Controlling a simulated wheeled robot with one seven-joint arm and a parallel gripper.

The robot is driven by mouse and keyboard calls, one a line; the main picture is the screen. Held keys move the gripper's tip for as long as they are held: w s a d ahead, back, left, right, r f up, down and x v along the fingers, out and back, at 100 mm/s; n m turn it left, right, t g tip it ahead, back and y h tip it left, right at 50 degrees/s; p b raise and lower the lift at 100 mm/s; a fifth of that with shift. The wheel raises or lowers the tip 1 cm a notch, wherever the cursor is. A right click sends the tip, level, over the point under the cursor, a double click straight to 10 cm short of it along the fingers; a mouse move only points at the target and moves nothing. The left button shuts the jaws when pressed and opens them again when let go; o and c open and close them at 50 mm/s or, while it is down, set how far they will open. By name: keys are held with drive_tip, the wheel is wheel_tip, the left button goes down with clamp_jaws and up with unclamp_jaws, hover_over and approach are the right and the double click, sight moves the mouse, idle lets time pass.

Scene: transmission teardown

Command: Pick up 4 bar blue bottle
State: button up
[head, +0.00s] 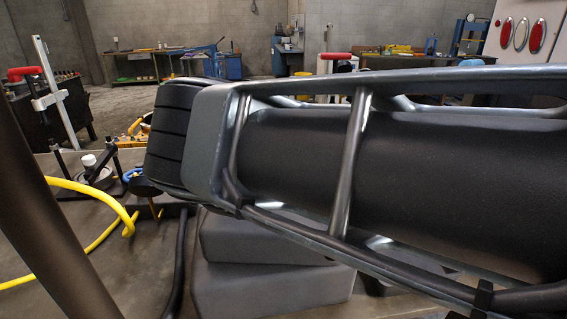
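I cannot make out a blue bottle in the head view. A small blue piece (133,174) shows on the table at the left, beside a dark round fixture with a white cap (89,161); it is too small and partly hidden to tell what it is. My gripper is not in view. A large dark body close to the camera blocks the middle and right of the view, hiding what lies behind it.
A yellow hose (112,205) curls over the grey table (45,250) at the left. Grey blocks (270,285) stand at the lower middle. A stand with a red handle (25,73) is at the far left. Workbenches (155,65) line the back wall, with open floor before them.

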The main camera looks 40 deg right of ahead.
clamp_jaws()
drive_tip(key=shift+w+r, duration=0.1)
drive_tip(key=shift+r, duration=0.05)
